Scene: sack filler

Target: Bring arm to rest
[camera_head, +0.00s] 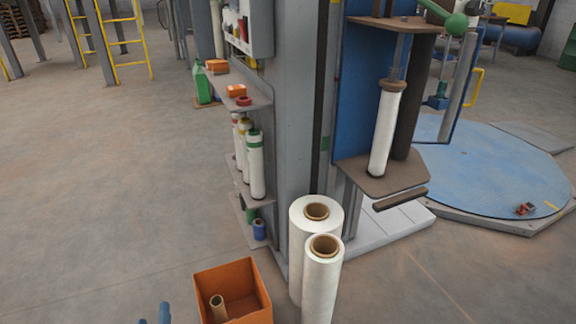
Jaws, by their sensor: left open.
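My left gripper (153,315) shows only as two blue fingertips at the bottom edge, left of the orange bin. The fingertips are apart with nothing between them. The rest of my left arm is out of view. My right gripper is not in view.
An orange bin (256,296) holding a cardboard core (218,307) stands right of the fingertips. Two big film rolls (322,280) (300,222) stand beside it. Behind are a shelf post (292,130), a wrapping machine with a mounted roll (384,130) and a blue turntable (470,175). The left floor is clear.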

